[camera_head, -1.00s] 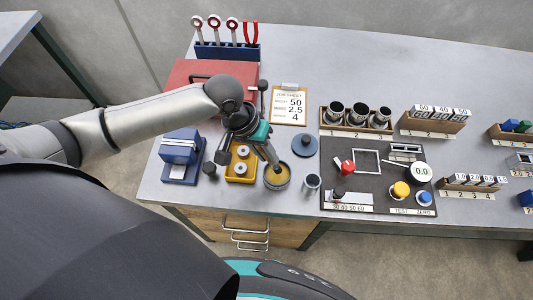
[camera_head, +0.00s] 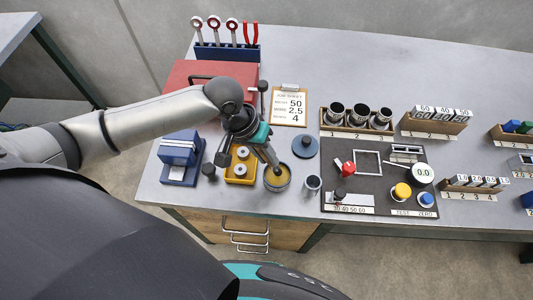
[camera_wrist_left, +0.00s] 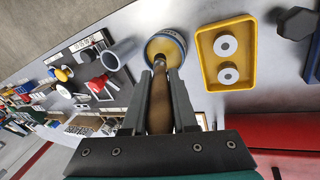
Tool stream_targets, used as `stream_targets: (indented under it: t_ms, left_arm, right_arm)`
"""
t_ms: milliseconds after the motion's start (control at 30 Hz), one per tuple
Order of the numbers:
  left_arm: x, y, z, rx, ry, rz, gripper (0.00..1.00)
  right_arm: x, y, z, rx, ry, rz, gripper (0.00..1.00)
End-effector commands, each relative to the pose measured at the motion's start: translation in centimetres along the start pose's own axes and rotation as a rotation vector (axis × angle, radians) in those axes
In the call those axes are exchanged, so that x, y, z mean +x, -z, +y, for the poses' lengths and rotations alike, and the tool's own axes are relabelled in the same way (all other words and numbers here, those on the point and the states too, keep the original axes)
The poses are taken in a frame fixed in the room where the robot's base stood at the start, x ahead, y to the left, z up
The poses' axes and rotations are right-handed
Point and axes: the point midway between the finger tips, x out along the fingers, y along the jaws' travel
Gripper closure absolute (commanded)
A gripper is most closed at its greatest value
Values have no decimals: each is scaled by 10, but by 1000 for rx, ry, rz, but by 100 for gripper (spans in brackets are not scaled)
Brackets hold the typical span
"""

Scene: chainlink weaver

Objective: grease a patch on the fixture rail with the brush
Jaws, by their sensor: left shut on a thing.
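My left gripper (camera_head: 270,157) is shut on the brush, over the round tin of yellow grease (camera_head: 286,184). In the left wrist view, the brush's brown handle (camera_wrist_left: 160,108) lies between the two fingers (camera_wrist_left: 160,82), and its far end reaches into the tin (camera_wrist_left: 180,37). The bristles are hidden or too small to make out. My right gripper is not in view.
A yellow tray (camera_head: 240,179) with two white rings is left of the tin. A grey cup (camera_head: 312,184) and a blue round lid (camera_head: 305,147) are close on the right. The dark mat (camera_head: 376,183) holds blocks, buttons and a dial. A red toolbox (camera_head: 190,73) is behind.

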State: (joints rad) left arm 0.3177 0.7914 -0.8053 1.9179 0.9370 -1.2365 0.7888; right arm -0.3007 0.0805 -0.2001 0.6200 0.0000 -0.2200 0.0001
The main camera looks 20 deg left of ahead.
Motion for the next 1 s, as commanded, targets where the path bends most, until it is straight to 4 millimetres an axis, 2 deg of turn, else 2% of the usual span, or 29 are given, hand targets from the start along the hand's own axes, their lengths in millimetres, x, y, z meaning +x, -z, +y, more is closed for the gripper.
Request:
stream_targets:
  t_ms: [1000]
  left_arm:
    - [10, -1, -3, 0, -1, 0, 100]
  right_arm:
    - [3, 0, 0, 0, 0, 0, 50]
